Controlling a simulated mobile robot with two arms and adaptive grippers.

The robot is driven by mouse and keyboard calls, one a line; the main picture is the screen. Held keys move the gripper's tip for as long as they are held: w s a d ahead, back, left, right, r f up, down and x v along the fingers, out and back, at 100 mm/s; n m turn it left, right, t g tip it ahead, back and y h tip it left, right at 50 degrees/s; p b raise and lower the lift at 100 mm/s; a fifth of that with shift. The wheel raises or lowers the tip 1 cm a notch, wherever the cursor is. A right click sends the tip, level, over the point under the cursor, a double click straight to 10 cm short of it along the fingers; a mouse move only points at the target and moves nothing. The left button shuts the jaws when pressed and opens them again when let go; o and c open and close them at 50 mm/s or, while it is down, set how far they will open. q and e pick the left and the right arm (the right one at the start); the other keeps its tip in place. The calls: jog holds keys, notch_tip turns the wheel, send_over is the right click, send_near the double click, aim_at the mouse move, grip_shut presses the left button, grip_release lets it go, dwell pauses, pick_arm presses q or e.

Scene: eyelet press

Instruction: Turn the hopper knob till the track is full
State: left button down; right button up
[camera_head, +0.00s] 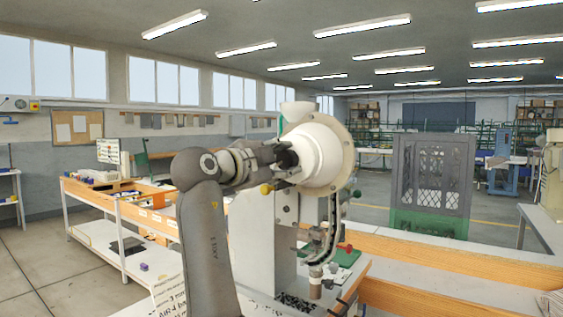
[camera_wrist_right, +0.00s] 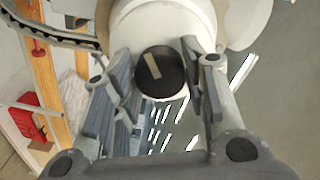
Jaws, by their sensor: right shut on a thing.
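The white hopper drum (camera_head: 322,152) sits on top of the press (camera_head: 265,235). Its knob (camera_wrist_right: 160,74), black with a beige bar marking slanted on its face, shows between my fingers in the right wrist view. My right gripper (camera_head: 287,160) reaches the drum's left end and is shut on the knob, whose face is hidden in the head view. The fingers also show in the right wrist view (camera_wrist_right: 162,85). The track (camera_head: 330,240) curves down below the drum; part of it shows at upper left in the wrist view (camera_wrist_right: 50,36). How full it is cannot be told. My left gripper is out of view.
A yellow ball (camera_head: 265,189) is close below my right gripper. A red knob (camera_head: 346,247) sticks out right of the track. An orange-edged bench (camera_head: 450,255) runs to the right, and a white workbench (camera_head: 105,235) stands at left. A dark mesh cage (camera_head: 432,180) stands behind.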

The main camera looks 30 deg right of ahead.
jog(key=shift+f, duration=0.2)
jog(key=o, duration=1)
jog(key=shift+r, duration=0.1)
jog(key=shift+a, duration=0.1)
jog(key=v, duration=1.2)
